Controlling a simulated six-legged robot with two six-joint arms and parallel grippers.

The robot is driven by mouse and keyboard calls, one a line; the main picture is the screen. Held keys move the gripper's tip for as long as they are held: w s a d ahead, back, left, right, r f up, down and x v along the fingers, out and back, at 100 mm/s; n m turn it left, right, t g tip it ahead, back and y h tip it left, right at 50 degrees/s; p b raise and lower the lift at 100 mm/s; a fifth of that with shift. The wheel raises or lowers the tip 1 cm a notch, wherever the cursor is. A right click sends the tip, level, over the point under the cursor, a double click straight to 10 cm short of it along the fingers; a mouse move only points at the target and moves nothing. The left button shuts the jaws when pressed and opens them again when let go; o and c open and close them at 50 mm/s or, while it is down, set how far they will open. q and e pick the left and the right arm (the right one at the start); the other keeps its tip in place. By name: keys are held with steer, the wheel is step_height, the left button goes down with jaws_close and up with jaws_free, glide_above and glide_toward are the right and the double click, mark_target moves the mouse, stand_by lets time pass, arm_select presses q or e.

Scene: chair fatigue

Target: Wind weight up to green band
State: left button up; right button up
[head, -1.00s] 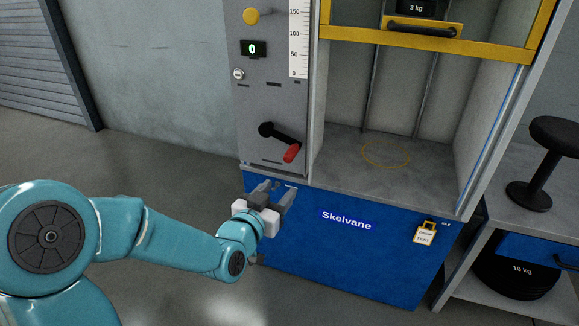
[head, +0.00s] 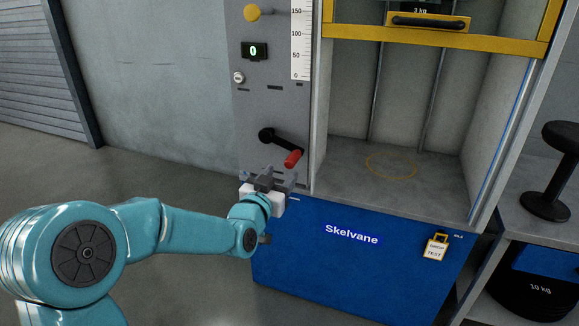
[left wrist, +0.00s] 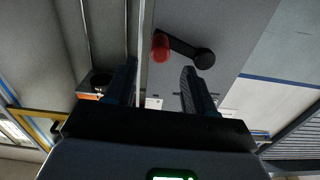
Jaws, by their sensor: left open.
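The crank (head: 277,144) is a black arm with a red handle (head: 293,158), on the grey panel of the machine. In the left wrist view the red handle (left wrist: 160,47) lies ahead of the fingers, between their lines. My left gripper (head: 268,174) is open and empty, just below the red handle and apart from it. My right gripper is not in view.
The display (head: 254,51) reads 0, with a yellow knob (head: 252,13) above it. The bay floor (head: 340,175) is clear, with a yellow ring (head: 390,165) marked on it. A side shelf (head: 510,220) at the right holds a black dumbbell-shaped object (head: 555,172).

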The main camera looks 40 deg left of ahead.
mark_target(289, 165)
arm_select(q)
steer(key=x, duration=0.7)
steer(key=shift+b, duration=0.3)
jaws_close()
